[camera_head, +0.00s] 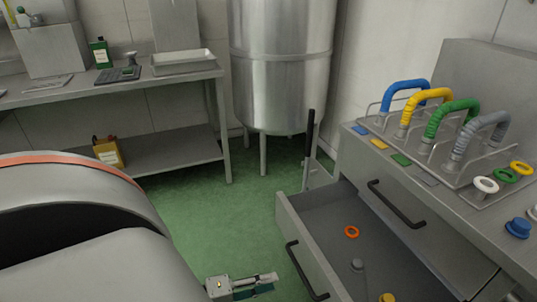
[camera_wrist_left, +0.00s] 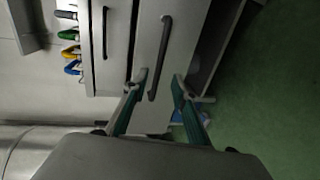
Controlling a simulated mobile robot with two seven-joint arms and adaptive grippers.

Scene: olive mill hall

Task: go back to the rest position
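My left gripper (camera_head: 270,284) is low at the bottom middle of the head view, just left of the open drawer. In the left wrist view its two fingers (camera_wrist_left: 159,76) are spread apart with nothing between them. A dark drawer handle (camera_wrist_left: 160,58) shows beyond the fingertips, apart from them as far as I can tell. In the head view the pulled-out drawer (camera_head: 284,222) carries this kind of handle (camera_head: 305,270) on its front. My right gripper is in neither view.
The drawer holds an orange ring (camera_head: 351,232), a grey piece (camera_head: 357,265) and a yellow piece (camera_head: 387,297). Coloured hoses (camera_head: 427,97) stand on the cabinet at right. A steel tank (camera_head: 282,70) and a bench (camera_head: 150,83) stand behind. Green floor (camera_head: 225,215) lies clear between.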

